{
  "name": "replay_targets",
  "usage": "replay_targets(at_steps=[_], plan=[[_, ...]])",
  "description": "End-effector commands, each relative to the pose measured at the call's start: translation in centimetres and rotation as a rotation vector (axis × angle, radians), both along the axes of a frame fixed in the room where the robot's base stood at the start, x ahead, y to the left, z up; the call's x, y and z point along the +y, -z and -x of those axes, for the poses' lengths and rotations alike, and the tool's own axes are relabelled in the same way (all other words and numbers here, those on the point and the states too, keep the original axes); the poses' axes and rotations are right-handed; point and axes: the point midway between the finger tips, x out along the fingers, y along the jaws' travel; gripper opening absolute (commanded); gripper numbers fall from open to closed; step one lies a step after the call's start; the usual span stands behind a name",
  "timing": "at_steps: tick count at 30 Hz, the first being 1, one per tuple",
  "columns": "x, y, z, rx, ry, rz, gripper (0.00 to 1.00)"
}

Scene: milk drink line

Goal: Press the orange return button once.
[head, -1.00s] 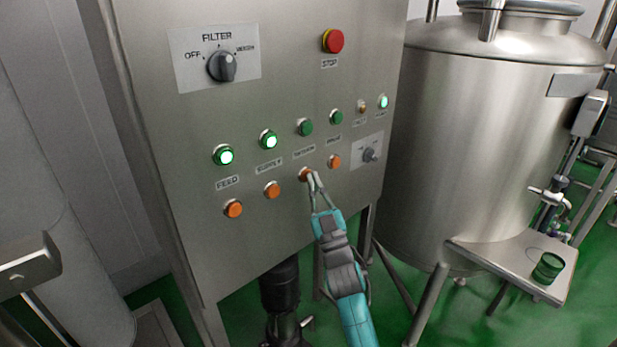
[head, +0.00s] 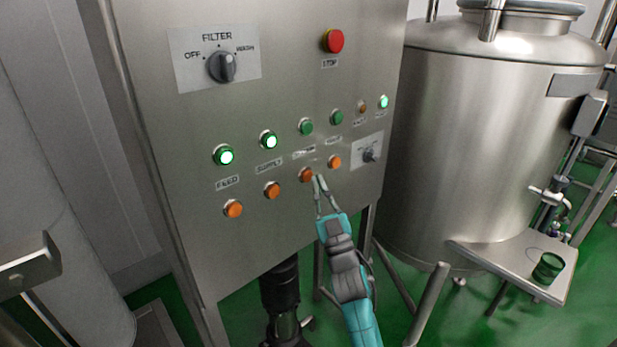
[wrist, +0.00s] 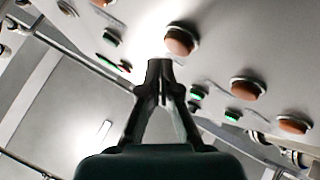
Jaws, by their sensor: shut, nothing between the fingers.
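The orange return button (head: 306,174) is third from the left in the lower row of the steel panel, below an unlit green lamp (head: 306,127). Its label is small and blurred. My gripper (head: 318,178) is shut and empty, its fingertips just right of the button. In the wrist view the closed fingertips (wrist: 160,66) show just below the nearest orange button (wrist: 181,40). A small gap seems to lie between them, but depth is hard to judge.
Other orange buttons sit close by, to the left (head: 272,190) and right (head: 334,161). The feed lamp (head: 226,156) and supply lamp (head: 269,140) glow green. A red stop button (head: 333,41) and filter knob (head: 222,67) are above. A steel tank (head: 480,140) stands right.

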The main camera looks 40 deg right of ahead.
Motion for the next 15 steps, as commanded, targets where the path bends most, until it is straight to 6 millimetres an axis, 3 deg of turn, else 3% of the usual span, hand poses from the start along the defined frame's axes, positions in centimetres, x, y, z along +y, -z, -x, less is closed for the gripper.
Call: replay_targets(at_steps=[8,15], plan=[[0.0,0.0,0.3,0.000,0.001,0.001,0.00],[-0.1,0.0,2.2,0.000,0.002,0.001,0.00]])
